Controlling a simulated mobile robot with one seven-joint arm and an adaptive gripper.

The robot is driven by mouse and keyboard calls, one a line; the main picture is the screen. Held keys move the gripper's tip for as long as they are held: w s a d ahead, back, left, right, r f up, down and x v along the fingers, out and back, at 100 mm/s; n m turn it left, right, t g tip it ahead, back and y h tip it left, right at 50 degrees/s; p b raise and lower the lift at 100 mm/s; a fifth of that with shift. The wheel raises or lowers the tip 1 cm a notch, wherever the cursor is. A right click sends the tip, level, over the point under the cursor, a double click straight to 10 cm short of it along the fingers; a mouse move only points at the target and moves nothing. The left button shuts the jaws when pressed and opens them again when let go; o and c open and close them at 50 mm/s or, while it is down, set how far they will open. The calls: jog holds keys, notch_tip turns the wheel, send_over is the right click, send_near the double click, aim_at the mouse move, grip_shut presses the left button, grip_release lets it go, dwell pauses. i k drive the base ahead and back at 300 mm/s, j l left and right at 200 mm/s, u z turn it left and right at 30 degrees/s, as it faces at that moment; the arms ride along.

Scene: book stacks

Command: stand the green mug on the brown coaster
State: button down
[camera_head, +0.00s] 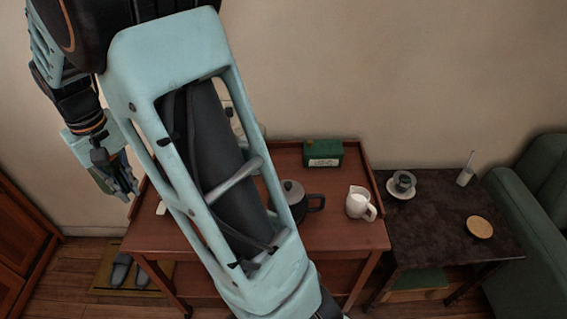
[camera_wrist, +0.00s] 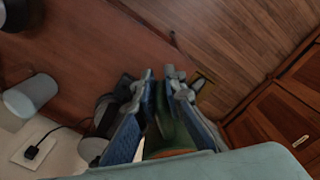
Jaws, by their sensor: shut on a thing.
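My gripper (camera_wrist: 160,78) is shut on the green mug (camera_wrist: 172,128), which shows between the blue finger pads in the wrist view, with an orange-brown part near the palm. The fingers hide much of the mug, and its tilt is hard to tell. In the head view my gripper (camera_head: 122,186) hangs at the left, by the left end of the red-brown table. The brown coaster (camera_head: 480,227) is a pale round disc lying bare on the dark low table (camera_head: 437,238) at the right, far from my gripper.
The dark table also bears a dark cup (camera_head: 404,181) on a white saucer (camera_head: 401,194) and a small cup with a stick (camera_head: 465,176). On the red-brown table (camera_head: 345,237) stand a green box (camera_head: 323,153), a dark pot (camera_head: 294,197) and a white jug (camera_head: 358,202). A green sofa (camera_head: 535,205) borders the right.

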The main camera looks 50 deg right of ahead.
aim_at(482, 232)
jog(key=k+l+z, duration=0.1)
jog(key=z, duration=0.6)
jog(key=k+l+z, duration=0.1)
jog(key=l+z, duration=0.25)
jog(key=k+l+z, duration=0.1)
jog(key=l+z, duration=0.55)
jog(key=l, duration=1.6)
